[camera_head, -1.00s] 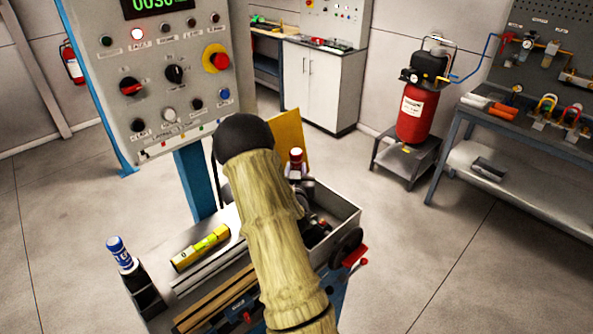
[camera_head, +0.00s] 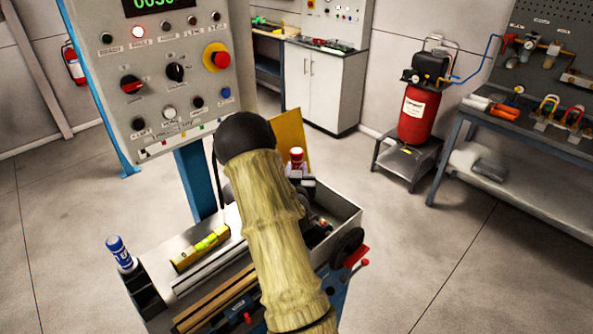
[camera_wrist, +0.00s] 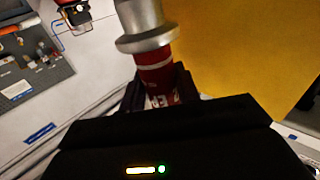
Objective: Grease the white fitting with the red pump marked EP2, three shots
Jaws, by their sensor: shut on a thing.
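A red pump (camera_wrist: 155,72) with a silver collar stands between the dark fingers of my gripper (camera_wrist: 158,94) in the wrist view. Dark lettering on a pale label shows low on it, partly hidden by the gripper; I can make out an E but not the whole mark. My beige-sleeved arm hides most of the gripper there. I cannot make out the white fitting.
A grey tray (camera_head: 343,214) and a yellow panel (camera_head: 291,132) lie close around the gripper. A yellow spirit level (camera_head: 201,248) rests on the bench top. A control panel (camera_head: 160,80) rises behind at the left. Open floor lies to the right.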

